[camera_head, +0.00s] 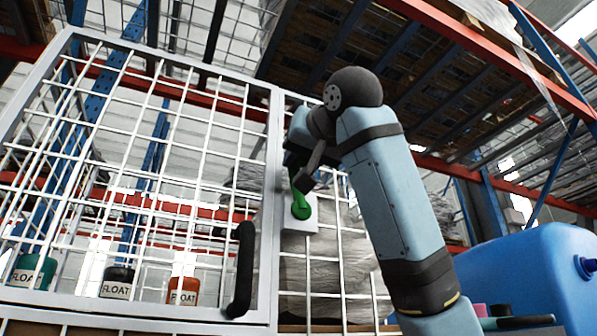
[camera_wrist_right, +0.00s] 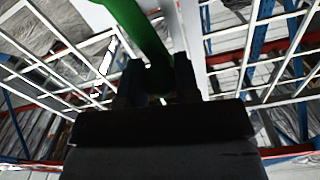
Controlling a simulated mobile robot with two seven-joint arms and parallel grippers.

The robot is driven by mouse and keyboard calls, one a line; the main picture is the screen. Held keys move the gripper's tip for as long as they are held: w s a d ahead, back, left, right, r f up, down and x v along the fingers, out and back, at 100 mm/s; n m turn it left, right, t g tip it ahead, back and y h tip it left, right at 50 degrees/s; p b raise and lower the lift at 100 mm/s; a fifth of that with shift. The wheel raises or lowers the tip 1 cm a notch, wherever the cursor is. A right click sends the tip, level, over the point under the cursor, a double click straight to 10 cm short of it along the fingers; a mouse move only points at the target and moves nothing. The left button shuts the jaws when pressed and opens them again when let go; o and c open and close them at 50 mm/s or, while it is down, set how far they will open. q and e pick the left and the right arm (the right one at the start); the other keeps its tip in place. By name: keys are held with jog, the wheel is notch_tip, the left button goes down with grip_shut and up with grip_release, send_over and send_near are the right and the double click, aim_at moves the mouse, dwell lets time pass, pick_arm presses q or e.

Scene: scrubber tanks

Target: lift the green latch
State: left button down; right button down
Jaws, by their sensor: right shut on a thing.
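The green latch (camera_head: 301,208) is on a white plate on the white wire-mesh cage front, beside the door's frame post. Its round end is at the bottom and its arm runs upward to my right gripper (camera_head: 301,173). The right gripper is shut on the latch's upper part. In the right wrist view the green latch (camera_wrist_right: 138,30) runs down between the dark fingers of my gripper (camera_wrist_right: 158,82), which partly hide it. My left gripper is in neither view.
The mesh door (camera_head: 160,180) with a black handle (camera_head: 242,270) stands left of the latch. Behind it are several containers, including an orange FLOAT one (camera_head: 184,291). A blue tank (camera_head: 525,275) is at the lower right. Red and blue racking (camera_head: 480,62) rises behind.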

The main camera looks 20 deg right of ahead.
jog(key=c, duration=0.8)
grip_release()
jog(key=shift+d, duration=0.1)
jog(key=shift+s+f+b, duration=0.1)
jog(key=shift+s+b, duration=0.2)
jog(key=shift+s, duration=0.2)
jog(key=shift+s+d+b, duration=0.2)
jog(key=shift+s+b, duration=2)
jog(key=shift+s, duration=4.25)
